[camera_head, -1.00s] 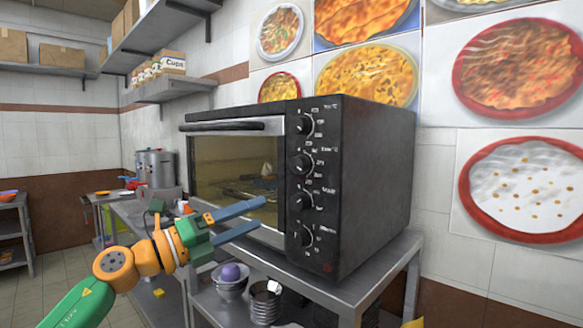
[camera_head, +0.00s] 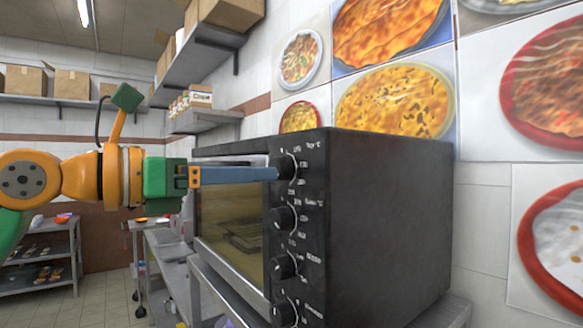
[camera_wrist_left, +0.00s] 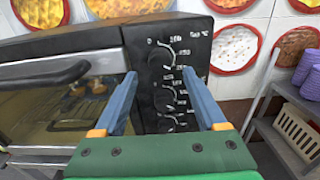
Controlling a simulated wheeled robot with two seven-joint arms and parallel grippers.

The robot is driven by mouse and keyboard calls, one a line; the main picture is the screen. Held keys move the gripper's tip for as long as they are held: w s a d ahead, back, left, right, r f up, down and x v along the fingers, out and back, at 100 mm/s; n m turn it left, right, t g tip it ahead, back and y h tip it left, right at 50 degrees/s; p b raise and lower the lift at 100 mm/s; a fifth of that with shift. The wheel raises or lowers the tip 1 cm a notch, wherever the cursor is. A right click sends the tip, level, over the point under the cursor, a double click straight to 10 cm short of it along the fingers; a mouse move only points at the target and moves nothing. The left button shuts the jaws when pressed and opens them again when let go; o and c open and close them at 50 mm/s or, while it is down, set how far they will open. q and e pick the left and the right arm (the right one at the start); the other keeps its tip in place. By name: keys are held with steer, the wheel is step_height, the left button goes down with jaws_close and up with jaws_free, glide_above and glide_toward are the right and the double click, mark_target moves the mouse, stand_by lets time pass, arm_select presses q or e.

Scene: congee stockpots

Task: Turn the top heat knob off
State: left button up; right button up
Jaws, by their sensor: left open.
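The black oven (camera_head: 385,215) has a column of dark knobs on its front panel. The top heat knob (camera_head: 286,166) is the highest one. My left gripper (camera_head: 275,174) comes in level from the left, its blue fingertips close in front of this knob. In the left wrist view my open left gripper (camera_wrist_left: 160,74) has one finger on each side of the panel's upper part. The top knob (camera_wrist_left: 160,55) shows between the fingertips and a little above them. I cannot tell whether the fingers touch it. My right gripper is not in view.
The second knob (camera_head: 283,218) sits just below, with more knobs under it. The oven door handle (camera_wrist_left: 45,80) juts out left of the panel in the wrist view. A shelf (camera_wrist_left: 285,140) with purple bowls (camera_wrist_left: 308,80) stands at the right there.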

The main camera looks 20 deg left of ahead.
mark_target(280, 169)
arm_select(q)
steer(key=shift+w+d+r+p, duration=0.3)
steer(key=shift+w+r+p, duration=0.15)
steer(key=shift+p, duration=0.25)
steer(key=x, duration=0.3)
steer(key=shift+f, duration=0.35)
steer(key=shift+s+a+r, duration=0.1)
steer(key=shift+s+a, duration=0.05)
steer(key=shift+s, duration=0.1)
steer(key=c, duration=0.6)
jaws_close()
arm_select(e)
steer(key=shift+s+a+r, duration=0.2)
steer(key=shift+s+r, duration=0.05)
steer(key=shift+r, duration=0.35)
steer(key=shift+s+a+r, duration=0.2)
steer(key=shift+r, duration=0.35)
